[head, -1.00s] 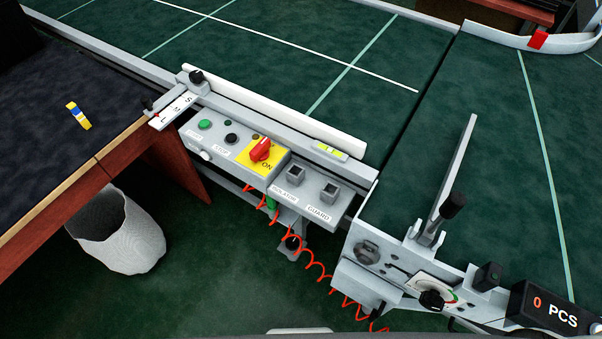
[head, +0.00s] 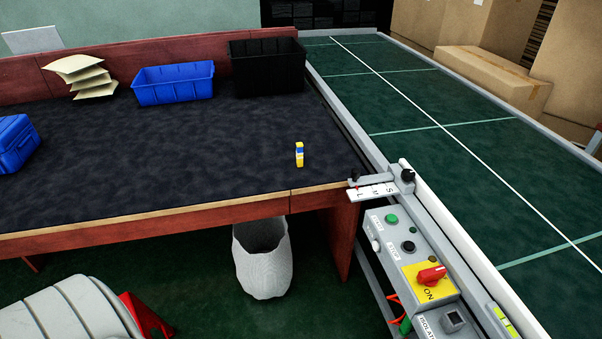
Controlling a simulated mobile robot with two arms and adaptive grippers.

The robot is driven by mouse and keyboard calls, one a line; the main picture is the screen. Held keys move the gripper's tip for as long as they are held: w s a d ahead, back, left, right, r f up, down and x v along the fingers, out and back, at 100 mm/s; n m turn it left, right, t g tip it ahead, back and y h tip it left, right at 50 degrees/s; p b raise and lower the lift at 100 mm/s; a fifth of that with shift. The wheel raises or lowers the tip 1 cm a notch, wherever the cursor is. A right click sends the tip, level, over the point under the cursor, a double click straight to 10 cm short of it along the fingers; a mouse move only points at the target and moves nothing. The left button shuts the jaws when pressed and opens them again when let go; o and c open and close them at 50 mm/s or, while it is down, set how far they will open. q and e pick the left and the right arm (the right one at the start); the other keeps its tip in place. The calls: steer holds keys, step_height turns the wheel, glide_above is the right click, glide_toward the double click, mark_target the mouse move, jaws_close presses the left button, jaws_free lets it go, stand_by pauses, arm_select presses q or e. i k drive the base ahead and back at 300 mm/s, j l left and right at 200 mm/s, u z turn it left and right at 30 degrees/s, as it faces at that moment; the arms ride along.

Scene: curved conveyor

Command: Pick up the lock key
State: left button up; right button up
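I cannot make out a lock key for certain. A small yellow, blue and white item (head: 299,155) stands on the dark table top (head: 180,160) near its right end; it is too small to identify. A control panel (head: 408,243) at the lower right carries a red rotary switch (head: 432,274) on a yellow plate marked ON, a green button (head: 391,219) and a dark button (head: 408,246). A square grey socket (head: 453,320) sits below the switch. Neither of my grippers shows in the head view.
Blue bins (head: 173,84) (head: 14,145) and a black bin (head: 266,67) stand on the table, with stacked cream trays (head: 82,76). The green conveyor (head: 430,110) runs along the right. A white basket (head: 263,268) stands below. A grey ribbed object (head: 62,310) is cut off at lower left.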

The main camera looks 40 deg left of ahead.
mark_target(299, 145)
steer(key=u, duration=1.1)
